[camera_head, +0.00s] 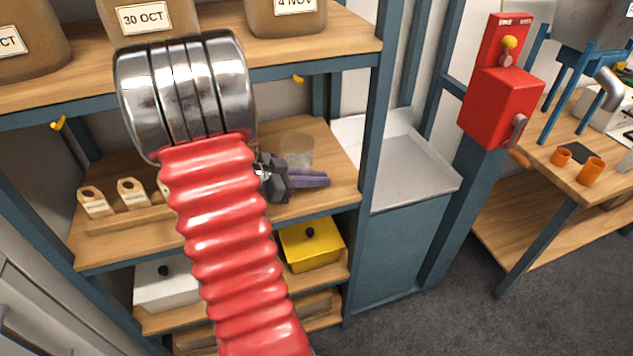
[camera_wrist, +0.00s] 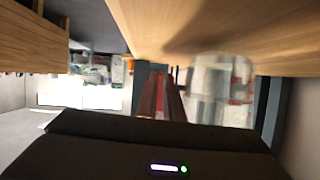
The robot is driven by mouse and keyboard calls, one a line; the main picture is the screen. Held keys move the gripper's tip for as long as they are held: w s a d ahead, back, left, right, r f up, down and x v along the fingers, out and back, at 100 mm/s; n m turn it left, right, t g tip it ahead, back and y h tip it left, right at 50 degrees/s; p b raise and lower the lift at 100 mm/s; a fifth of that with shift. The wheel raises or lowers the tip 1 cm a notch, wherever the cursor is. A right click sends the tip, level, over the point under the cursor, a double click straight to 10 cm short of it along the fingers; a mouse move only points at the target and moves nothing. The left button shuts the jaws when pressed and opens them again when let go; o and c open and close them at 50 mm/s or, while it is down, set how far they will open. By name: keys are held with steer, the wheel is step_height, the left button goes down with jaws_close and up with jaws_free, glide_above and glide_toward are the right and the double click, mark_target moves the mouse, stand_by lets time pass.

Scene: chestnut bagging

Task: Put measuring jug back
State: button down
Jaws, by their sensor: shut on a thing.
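The measuring jug (camera_head: 297,150) is a clear, see-through vessel at the right part of the middle shelf, just behind my gripper (camera_head: 318,179). In the wrist view the jug (camera_wrist: 215,90) shows faint red markings and lies right beside my gripper's reddish fingers (camera_wrist: 162,88). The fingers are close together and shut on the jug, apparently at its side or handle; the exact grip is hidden. The jug is at the middle shelf board (camera_head: 345,181); whether its base touches the wood I cannot tell.
Labelled wooden tags (camera_head: 95,201) stand in a holder at the shelf's left. A blue post (camera_head: 375,115) bounds the shelf on the right. A yellow box (camera_head: 312,244) and a white box (camera_head: 165,286) sit below.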

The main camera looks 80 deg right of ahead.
steer(key=shift+f, duration=0.25)
steer(key=c, duration=1.9)
jaws_free()
steer(key=shift+f, duration=0.15)
steer(key=v, duration=1.2)
